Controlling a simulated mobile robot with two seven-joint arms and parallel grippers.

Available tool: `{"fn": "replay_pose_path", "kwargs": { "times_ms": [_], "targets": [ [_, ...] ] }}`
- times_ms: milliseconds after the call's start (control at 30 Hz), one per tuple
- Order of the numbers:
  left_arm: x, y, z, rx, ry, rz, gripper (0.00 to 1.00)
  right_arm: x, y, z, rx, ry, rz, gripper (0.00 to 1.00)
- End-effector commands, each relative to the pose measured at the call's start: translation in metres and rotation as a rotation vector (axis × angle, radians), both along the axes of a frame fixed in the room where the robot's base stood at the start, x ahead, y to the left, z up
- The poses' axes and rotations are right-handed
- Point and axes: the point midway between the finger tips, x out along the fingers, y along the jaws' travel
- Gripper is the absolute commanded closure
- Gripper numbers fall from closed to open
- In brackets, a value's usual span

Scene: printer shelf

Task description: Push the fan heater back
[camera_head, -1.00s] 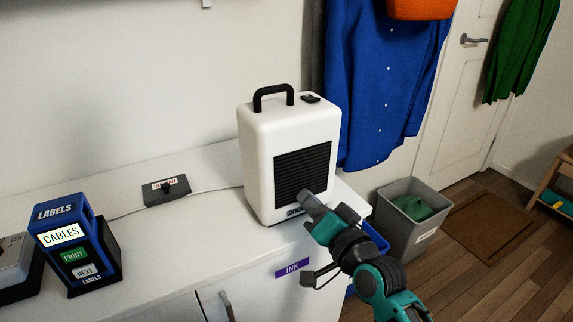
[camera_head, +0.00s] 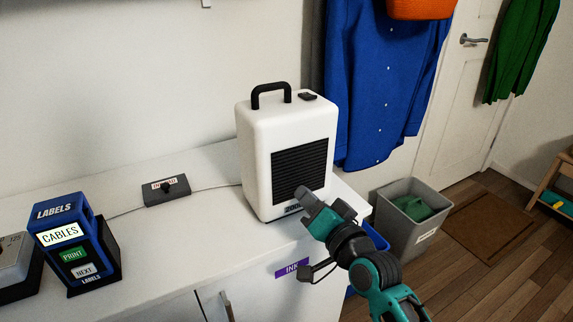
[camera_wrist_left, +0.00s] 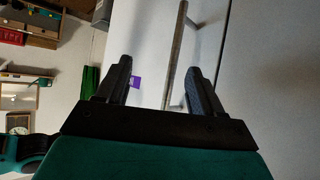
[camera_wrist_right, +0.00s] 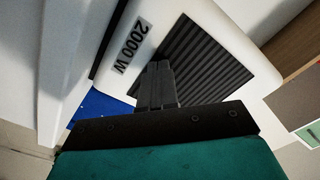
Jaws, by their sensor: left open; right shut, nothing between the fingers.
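The fan heater (camera_head: 262,160) is a white upright box with a black top handle and a dark front grille. It stands upright near the right end of the white cabinet top. My right gripper (camera_head: 303,194) is shut and empty, its tip at the lower front of the heater by the grille. In the right wrist view the shut fingers (camera_wrist_right: 157,75) lie over the heater's front, beside the "2000 W" label (camera_wrist_right: 132,46); touching looks likely but the contact is partly hidden. My left gripper (camera_wrist_left: 163,85) is open and empty, facing the cabinet front and a metal handle.
A grey switch box (camera_head: 166,190) with a cable lies left of the heater. A blue label printer (camera_head: 75,240) stands further left on the cabinet top (camera_head: 175,245). A grey bin (camera_head: 408,232) stands on the floor to the right. Wall is behind.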

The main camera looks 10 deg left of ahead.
Motion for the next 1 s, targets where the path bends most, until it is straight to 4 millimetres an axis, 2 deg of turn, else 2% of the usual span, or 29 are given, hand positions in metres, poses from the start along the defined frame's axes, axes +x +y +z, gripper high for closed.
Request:
{"fn": "replay_pose_path", "kwargs": {
  "times_ms": [1000],
  "targets": [
    [0.001,-0.002,-0.004,-0.009,-0.003,0.006,0.33,0.017,0.013,0.0,0.001,0.001,0.001,1.0]
  ]
}}
